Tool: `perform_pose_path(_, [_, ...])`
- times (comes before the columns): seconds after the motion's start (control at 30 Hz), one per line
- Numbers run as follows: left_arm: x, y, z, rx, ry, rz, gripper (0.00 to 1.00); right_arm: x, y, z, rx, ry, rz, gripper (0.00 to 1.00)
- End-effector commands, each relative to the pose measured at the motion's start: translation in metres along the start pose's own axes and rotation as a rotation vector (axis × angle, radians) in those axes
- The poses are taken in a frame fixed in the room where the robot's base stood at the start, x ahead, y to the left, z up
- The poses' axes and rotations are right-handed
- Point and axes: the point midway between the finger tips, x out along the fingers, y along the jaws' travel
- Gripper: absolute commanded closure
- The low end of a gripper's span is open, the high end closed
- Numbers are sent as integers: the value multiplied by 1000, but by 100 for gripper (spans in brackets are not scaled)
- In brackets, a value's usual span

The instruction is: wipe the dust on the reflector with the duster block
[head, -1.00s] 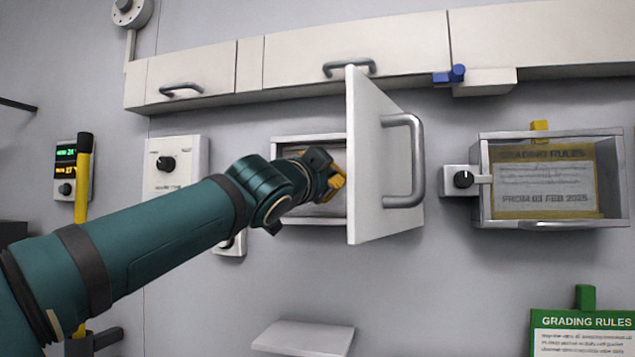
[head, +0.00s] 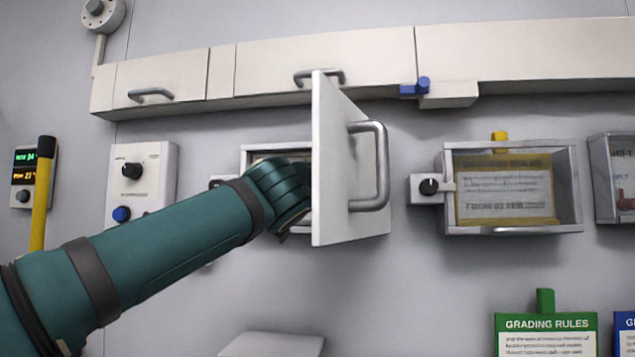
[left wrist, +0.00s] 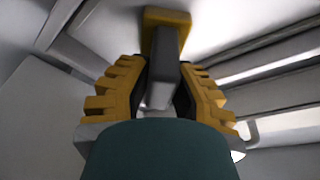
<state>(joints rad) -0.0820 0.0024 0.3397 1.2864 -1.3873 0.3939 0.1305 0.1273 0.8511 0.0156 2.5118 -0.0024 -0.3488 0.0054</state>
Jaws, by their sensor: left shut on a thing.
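My left gripper shows in the left wrist view (left wrist: 163,75). Its yellow ridged fingers are shut on a grey block with a tan-yellow end (left wrist: 167,40), which appears to be the duster block. In the head view my left arm reaches into an open wall box (head: 262,151); the fingers and block are hidden there by my wrist and the box's open door (head: 335,160). I cannot make out the reflector or any dust in either view. My right gripper is not in view.
The white door with its grey handle (head: 371,165) stands open right beside my wrist. A clear-fronted box with a yellow notice (head: 507,188) hangs to the right. Cupboards (head: 320,62) run above, a knob panel (head: 142,180) is at left, and a pale shelf (head: 270,346) lies below.

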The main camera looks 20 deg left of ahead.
Motion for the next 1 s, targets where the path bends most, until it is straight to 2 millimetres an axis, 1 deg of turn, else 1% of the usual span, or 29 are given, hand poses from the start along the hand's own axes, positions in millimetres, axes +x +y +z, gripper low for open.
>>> perform_pose_path(0.03, [1, 3, -2, -1, 0, 3, 100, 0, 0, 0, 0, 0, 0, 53])
perform_pose_path(0.13, [2, 6, -4, 0, 1, 1, 100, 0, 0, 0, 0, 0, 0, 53])
perform_pose_path(0.33, [0, 4, -4, -1, 0, 0, 100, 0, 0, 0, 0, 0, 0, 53])
perform_pose_path(0.7, [-2, -17, 16, 0, -4, -1, 100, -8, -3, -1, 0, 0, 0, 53])
perform_pose_path(1.0, [-4, -24, 24, 0, -5, -2, 100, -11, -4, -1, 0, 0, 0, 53])
